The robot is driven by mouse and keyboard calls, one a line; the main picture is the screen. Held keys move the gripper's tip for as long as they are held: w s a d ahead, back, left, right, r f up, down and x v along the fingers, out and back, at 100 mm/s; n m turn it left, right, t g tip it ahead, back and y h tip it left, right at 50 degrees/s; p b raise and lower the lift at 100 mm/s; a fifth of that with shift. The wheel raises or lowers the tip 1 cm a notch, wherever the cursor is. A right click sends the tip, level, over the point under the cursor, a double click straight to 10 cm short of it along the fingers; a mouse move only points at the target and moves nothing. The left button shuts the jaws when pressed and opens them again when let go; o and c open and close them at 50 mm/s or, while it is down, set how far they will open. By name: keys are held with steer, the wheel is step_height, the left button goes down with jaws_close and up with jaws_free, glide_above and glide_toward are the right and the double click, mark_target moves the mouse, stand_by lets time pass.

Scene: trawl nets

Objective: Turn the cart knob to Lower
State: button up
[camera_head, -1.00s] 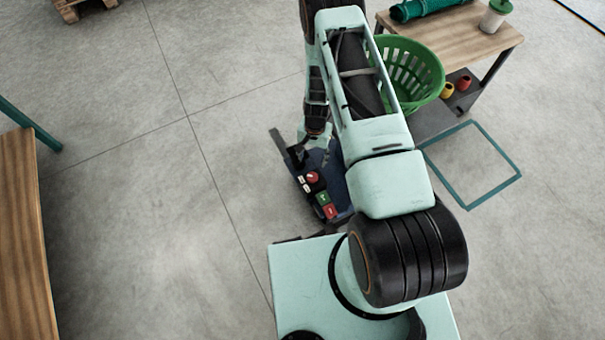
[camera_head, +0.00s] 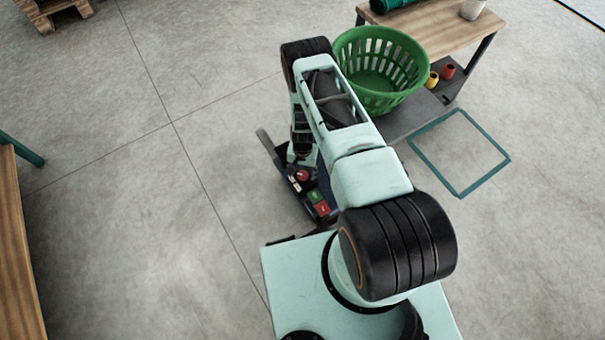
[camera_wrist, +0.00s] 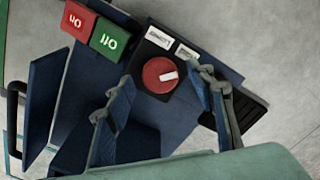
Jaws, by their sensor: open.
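The red round knob (camera_wrist: 158,78) with a white pointer mark sits on a black plate on the dark blue cart (camera_wrist: 75,90). Its mark points right in the wrist view. Two small white labels (camera_wrist: 158,38) lie beside it, too blurred to read. In the head view the knob (camera_head: 302,174) shows just below my gripper (camera_head: 298,158). In the wrist view my gripper (camera_wrist: 160,78) is open, with one finger left and one right of the knob. I cannot tell whether either finger touches it. My arm hides part of the cart in the head view.
A green basket (camera_head: 380,70) and a wooden table (camera_head: 440,30) stand behind my arm. A wooden bench (camera_head: 20,250) is at left. Floor between is clear.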

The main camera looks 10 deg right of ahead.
steer(key=shift+f, duration=0.3)
steer(key=c, duration=1.2)
steer(key=shift+o, duration=0.2)
